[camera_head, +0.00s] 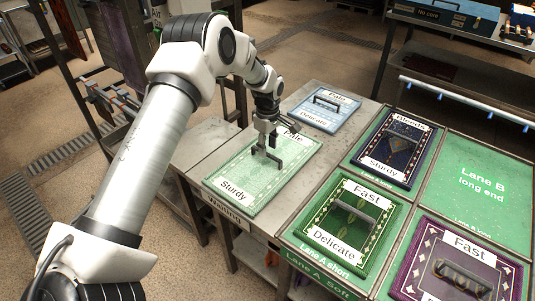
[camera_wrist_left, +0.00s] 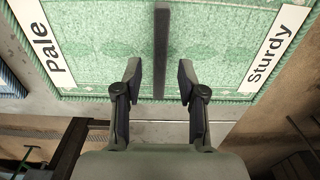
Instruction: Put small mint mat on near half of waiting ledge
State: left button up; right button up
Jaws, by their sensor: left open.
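The small mint mat (camera_head: 240,178), labelled Pale and Sturdy, lies flat on the near half of the waiting ledge (camera_head: 273,213). Its near edge is close to the ledge's front edge with the Waiting sign. My left gripper (camera_head: 267,154) is over the middle of the mat, at its dark handle. In the left wrist view, the open fingers (camera_wrist_left: 159,75) stand apart on either side of the handle (camera_wrist_left: 161,45), with gaps to it. The mat (camera_wrist_left: 105,55) fills the upper part of that view. My right gripper is not in view.
A pale blue mat (camera_head: 313,115) lies on the ledge's far half. To the right, a green-bordered table holds a dark blue mat (camera_head: 398,137), a green mat (camera_head: 330,233) and a purple mat (camera_head: 445,278). The Lane B area (camera_head: 480,195) is bare.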

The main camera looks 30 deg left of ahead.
aim_at(268, 154)
pick_arm(q)
notch_tip(268, 154, up, 9)
jog(key=b, duration=0.1)
jog(key=shift+f, duration=0.2)
